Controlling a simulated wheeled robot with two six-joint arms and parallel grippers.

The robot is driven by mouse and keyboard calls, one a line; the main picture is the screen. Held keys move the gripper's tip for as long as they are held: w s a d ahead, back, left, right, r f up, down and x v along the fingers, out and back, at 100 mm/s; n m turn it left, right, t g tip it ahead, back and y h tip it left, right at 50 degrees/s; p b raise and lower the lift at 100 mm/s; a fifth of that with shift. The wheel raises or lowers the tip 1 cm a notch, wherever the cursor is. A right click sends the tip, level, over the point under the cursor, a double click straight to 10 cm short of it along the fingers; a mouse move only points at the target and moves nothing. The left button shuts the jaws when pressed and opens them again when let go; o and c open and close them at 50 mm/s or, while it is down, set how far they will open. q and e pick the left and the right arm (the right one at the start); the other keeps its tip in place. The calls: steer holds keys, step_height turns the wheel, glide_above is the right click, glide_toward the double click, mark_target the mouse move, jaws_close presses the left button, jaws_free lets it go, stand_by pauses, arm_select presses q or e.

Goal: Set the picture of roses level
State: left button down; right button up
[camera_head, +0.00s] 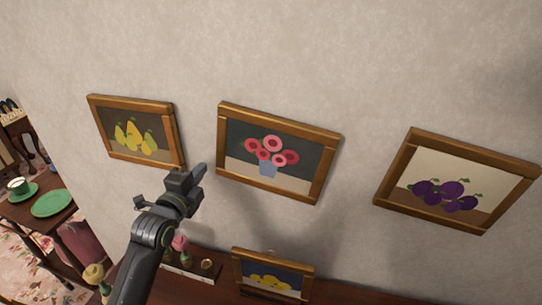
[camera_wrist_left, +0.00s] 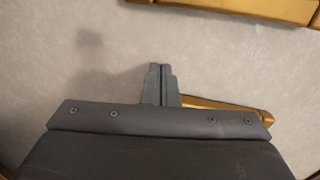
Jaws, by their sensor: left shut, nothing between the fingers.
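The picture of roses (camera_head: 273,146) hangs on the wall in the middle of the head view, with red and pink flowers in a blue vase and a wooden frame. Its top edge slopes down to the right in this slanted view, so I cannot tell its true tilt. My left gripper (camera_head: 197,172) is shut and empty, just left of the picture's lower left corner. In the left wrist view the fingers (camera_wrist_left: 161,82) are together against bare wall. Golden frame parts show at the top right (camera_wrist_left: 240,8) and behind the fingers (camera_wrist_left: 230,106). My right gripper is not in view.
A pear picture (camera_head: 136,135) hangs to the left and a plum picture (camera_head: 450,190) to the right. Below are a small framed lemon picture (camera_head: 272,279) and flowers (camera_head: 180,243) on a wooden top. A table with green dishes (camera_head: 52,203) stands at far left.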

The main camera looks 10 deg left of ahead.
arm_select(q)
steer(key=shift+s+d+b, duration=0.15)
steer(key=shift+d, duration=1)
steer(key=shift+s+d+b, duration=0.15)
steer(key=shift+d, duration=0.95)
stand_by(2.2)
steer(key=shift+a, duration=0.1)
glide_toward(218, 171)
steer(key=shift+a, duration=0.85)
steer(key=shift+w+p, duration=0.2)
steer(key=shift+p, duration=0.25)
steer(key=shift+f, duration=0.1)
